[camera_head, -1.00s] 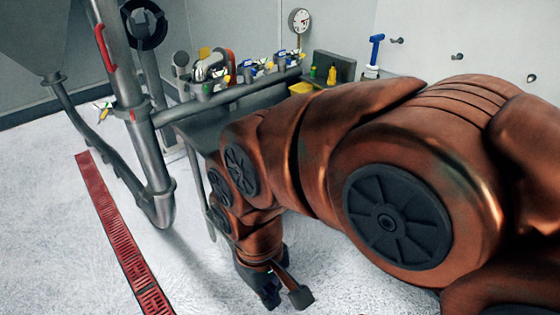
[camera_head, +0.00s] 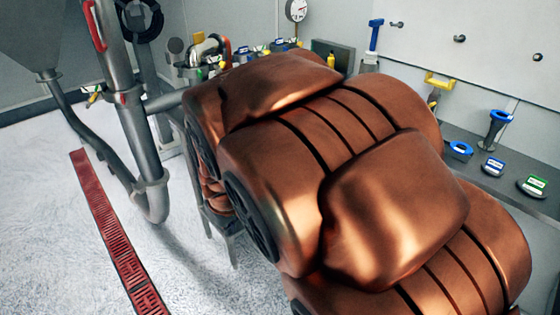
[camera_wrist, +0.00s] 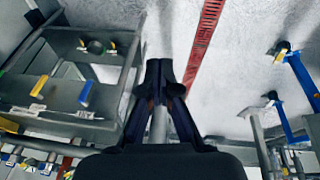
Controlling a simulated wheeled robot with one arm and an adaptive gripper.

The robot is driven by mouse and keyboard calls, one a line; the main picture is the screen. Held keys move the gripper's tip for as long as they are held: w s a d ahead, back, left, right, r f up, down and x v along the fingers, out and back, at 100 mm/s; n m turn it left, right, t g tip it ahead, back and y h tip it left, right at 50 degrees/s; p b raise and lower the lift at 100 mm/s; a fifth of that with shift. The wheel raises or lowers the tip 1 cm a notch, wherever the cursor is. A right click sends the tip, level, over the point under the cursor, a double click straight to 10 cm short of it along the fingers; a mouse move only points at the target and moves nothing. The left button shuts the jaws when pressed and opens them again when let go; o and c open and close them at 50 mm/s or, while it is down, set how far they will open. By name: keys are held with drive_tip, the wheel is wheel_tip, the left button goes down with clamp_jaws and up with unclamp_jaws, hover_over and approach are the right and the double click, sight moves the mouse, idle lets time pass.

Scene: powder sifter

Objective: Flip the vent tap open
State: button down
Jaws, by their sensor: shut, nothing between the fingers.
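My gripper (camera_wrist: 160,70) shows in the wrist view with its two dark fingertips together and nothing between them. It is hidden behind my arm in the head view. Several lever taps are in sight, and I cannot tell which is the vent tap. In the wrist view one blue lever (camera_wrist: 301,78) is at the right, and another blue lever (camera_wrist: 281,122) is below it. A yellow lever (camera_wrist: 38,86) and a blue lever (camera_wrist: 85,93) are at the left. The gripper appears apart from all of them. A small yellow-handled tap (camera_head: 93,98) is by the pipe in the head view.
A steel pipe (camera_head: 138,130) stands at the left with a red floor grate (camera_head: 115,230) beside it. The grate also shows in the wrist view (camera_wrist: 205,40). A bench (camera_head: 470,160) with blue and green items runs along the right wall. The white floor at left is open.

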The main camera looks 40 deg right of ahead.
drive_tip(key=w+d+f+n+t+h+b, duration=0.2)
drive_tip(key=w+d+f+b, duration=0.4)
drive_tip(key=d, duration=0.5)
drive_tip(key=w+d+f+n+t+h+b, duration=0.3)
drive_tip(key=w+d+f+t+h+b, duration=0.1)
drive_tip(key=w+d, duration=0.5)
drive_tip(key=w+d+f+n+t+h+b, duration=0.3)
drive_tip(key=w+d+f+h+b, duration=0.2)
drive_tip(key=d, duration=0.9)
drive_tip(key=w+f+b, duration=0.2)
drive_tip(key=w+b, duration=0.1)
drive_tip(key=b, duration=0.1)
drive_tip(key=shift+w+f+t+h+b, duration=0.2)
drive_tip(key=shift+f+t+h+b, duration=0.1)
drive_tip(key=shift+h+b, duration=0.1)
